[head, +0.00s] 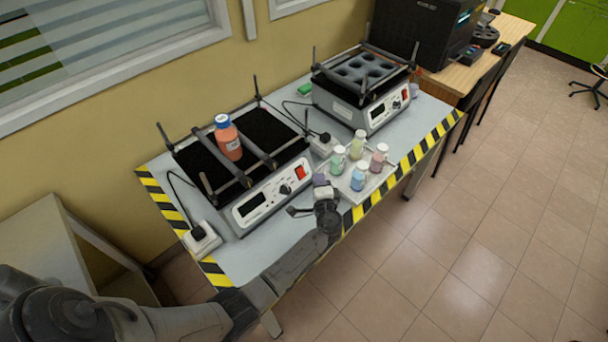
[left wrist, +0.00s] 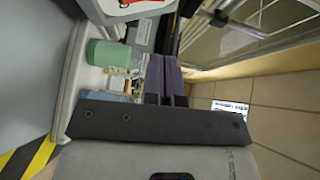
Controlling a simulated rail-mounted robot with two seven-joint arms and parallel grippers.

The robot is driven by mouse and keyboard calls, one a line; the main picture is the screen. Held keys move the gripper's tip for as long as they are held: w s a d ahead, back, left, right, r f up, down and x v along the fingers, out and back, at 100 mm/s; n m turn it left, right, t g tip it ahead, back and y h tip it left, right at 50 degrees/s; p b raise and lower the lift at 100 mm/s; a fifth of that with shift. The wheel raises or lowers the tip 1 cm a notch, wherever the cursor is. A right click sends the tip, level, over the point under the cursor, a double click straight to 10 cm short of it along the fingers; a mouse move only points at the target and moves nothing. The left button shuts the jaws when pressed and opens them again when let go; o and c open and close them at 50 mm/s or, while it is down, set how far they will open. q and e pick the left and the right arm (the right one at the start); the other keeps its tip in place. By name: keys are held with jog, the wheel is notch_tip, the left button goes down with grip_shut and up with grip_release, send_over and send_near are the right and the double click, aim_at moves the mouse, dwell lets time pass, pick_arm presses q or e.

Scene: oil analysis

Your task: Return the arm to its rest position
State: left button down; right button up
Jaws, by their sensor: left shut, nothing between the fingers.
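My left arm reaches in from the lower left of the head view. Its gripper (head: 319,180) is over the table's front edge, beside the near left corner of the white tray (head: 377,181). In the left wrist view its purple fingers (left wrist: 165,76) are together with nothing between them. A blue bottle (head: 359,177) on the tray stands just right of the fingers in the head view. A green bottle (head: 338,160) stands behind them, and its green shape (left wrist: 108,53) shows beside them in the wrist view. My right gripper is not in view.
An orange bottle (head: 228,139) stands on the left shaker (head: 274,196). Yellow-green (head: 357,145) and pink (head: 379,157) bottles share the tray. A second shaker (head: 377,105) holds a rack with round holes. The tiled floor (head: 440,260) in front of the table is clear.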

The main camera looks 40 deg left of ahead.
pick_arm(q)
jog(key=shift+d+r, duration=0.5)
jog(key=shift+d, duration=0.25)
